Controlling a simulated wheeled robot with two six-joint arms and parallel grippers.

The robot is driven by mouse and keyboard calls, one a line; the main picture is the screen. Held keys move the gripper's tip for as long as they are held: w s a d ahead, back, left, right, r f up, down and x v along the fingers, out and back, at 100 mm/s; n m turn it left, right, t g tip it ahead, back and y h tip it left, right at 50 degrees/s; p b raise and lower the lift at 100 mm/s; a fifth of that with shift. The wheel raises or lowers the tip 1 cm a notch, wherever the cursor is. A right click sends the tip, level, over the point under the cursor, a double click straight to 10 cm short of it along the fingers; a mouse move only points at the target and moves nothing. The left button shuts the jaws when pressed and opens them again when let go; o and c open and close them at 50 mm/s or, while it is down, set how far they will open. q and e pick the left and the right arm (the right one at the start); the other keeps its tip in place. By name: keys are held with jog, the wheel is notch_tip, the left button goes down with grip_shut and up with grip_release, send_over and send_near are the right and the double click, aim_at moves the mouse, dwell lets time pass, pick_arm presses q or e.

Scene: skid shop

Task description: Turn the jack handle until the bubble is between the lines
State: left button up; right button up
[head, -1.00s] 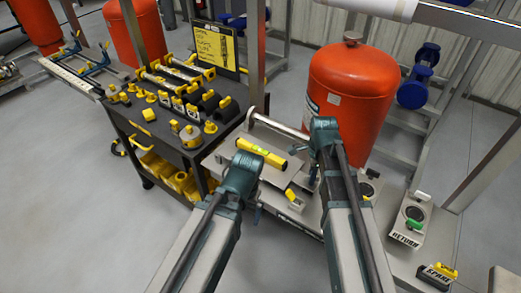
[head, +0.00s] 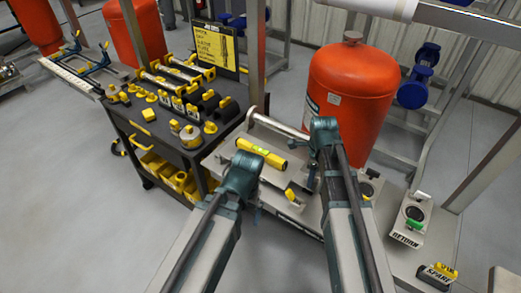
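A yellow spirit level (head: 262,153) lies tilted on a grey metal plate (head: 228,154) in the middle of the head view. Its vial shows as a small greenish patch; the bubble and lines are too small to read. A small yellow part (head: 290,194) sits at the plate's front edge between my arms; I cannot tell if it belongs to the jack handle. My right gripper (head: 312,178) is beside the plate's right end, mostly hidden by its wrist. My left gripper (head: 258,212) is at the plate's front left, also mostly hidden. Neither gripper's opening can be judged.
A dark cart (head: 125,118) with yellow and black parts stands left. A red tank (head: 350,95) rises behind my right arm. A return block (head: 411,215) and a spare block (head: 437,275) are at right. A yellow sign (head: 215,45) stands behind. Open floor lies left.

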notch_tip(320, 180, up, 7)
jog(key=p, duration=0.7)
dwell(0.3)
jog(key=n, duration=0.3)
jog(key=shift+r, duration=0.25)
jog(key=n, duration=0.3)
jog(key=shift+r+n+p, duration=0.15)
jog(key=shift+n+p, duration=0.25)
